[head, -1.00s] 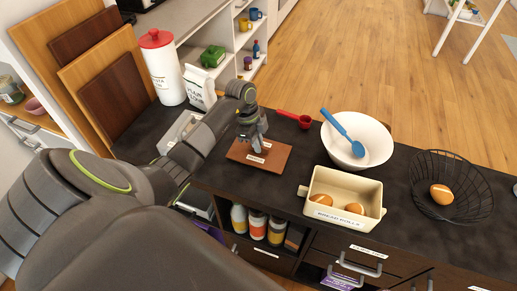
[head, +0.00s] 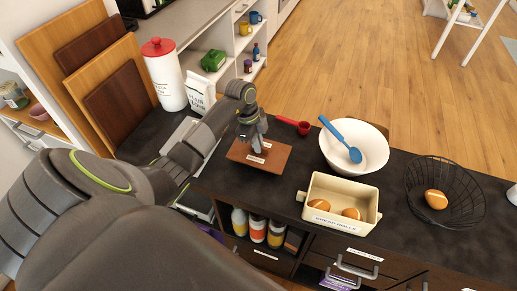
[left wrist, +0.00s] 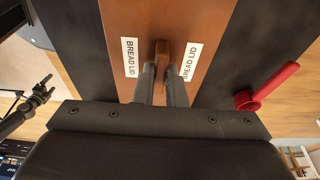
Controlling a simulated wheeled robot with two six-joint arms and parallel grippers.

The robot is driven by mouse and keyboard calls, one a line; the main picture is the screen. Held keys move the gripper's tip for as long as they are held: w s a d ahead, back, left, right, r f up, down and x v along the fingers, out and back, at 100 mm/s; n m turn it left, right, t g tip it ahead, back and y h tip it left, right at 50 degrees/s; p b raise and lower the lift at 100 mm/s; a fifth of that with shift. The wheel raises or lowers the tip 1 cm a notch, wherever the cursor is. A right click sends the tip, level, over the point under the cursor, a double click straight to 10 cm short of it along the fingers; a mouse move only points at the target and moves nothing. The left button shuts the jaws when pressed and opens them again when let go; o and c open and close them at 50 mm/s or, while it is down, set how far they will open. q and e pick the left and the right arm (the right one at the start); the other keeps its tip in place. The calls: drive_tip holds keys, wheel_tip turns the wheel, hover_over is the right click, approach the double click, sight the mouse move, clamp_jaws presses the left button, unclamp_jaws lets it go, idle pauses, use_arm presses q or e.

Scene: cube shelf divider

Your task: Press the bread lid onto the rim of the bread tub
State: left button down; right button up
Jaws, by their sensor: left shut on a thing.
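The bread lid (head: 262,157) is a flat brown board with a raised handle and two white labels reading BREAD LID, clear in the left wrist view (left wrist: 186,18). My left gripper (head: 254,146) is shut on its handle from above, the fingers hiding part of it. The lid lies flat, at or just above the dark counter; I cannot tell whether it touches. The bread tub (head: 315,218) is a cream box with side handles, to the right of the lid. It is open, labelled BREAD ROLLS, with rolls inside. A small dark jointed shape, apparently my right gripper (left wrist: 42,92), shows at the left wrist view's edge.
A red scoop (head: 303,127) and a white bowl (head: 330,152) with a blue spoon (head: 340,138) stand behind the tub. A black wire basket (head: 462,210) with a roll is to the right. A canister (head: 165,80) and flour bag (head: 198,92) stand behind my left arm.

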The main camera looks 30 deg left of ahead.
use_arm(q)
drive_tip(key=shift+r+p, duration=2.35)
drive_tip(key=shift+r, duration=0.45)
drive_tip(key=shift+f, duration=0.1)
drive_tip(key=shift+d, duration=0.1)
